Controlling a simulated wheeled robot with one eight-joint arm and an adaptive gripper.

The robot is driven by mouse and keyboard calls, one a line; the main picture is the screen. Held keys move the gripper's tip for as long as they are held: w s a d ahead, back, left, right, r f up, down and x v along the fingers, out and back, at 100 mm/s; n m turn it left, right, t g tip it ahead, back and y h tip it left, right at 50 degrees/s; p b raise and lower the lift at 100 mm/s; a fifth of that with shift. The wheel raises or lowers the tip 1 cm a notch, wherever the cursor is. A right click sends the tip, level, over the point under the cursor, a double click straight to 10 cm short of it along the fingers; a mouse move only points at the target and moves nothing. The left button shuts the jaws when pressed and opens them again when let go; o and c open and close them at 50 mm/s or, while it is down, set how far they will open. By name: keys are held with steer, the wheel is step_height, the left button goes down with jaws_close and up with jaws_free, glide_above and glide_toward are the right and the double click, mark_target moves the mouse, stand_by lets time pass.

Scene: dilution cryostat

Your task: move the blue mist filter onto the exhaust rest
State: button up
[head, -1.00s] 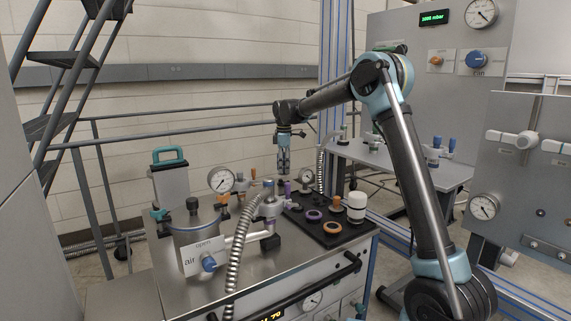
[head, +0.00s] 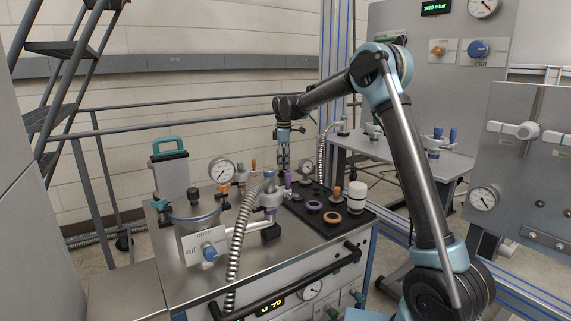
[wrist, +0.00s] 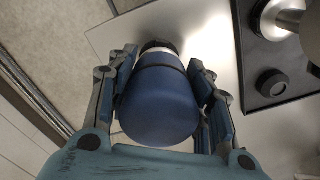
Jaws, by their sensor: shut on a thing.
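My gripper (wrist: 160,85) is shut on the blue mist filter (wrist: 158,108), a rounded blue cylinder with a dark band and a dark, narrower far end. Its fingers press on both sides of it. In the head view my gripper (head: 283,158) points down above the back of the steel cart (head: 185,270), behind the upright fittings. The filter is too small to make out there. The wrist view shows the bare steel top (wrist: 205,45) beyond the filter. I cannot tell which fitting is the exhaust rest.
A black tray (head: 368,215) on the cart carries purple and orange rings and a white-capped jar (head: 357,197). A side bench (head: 450,165) stands behind right.

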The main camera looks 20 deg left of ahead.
steer(key=shift+f, duration=0.55)
stand_by(0.6)
steer(key=o, duration=1.3)
steer(key=shift+r, duration=9.45)
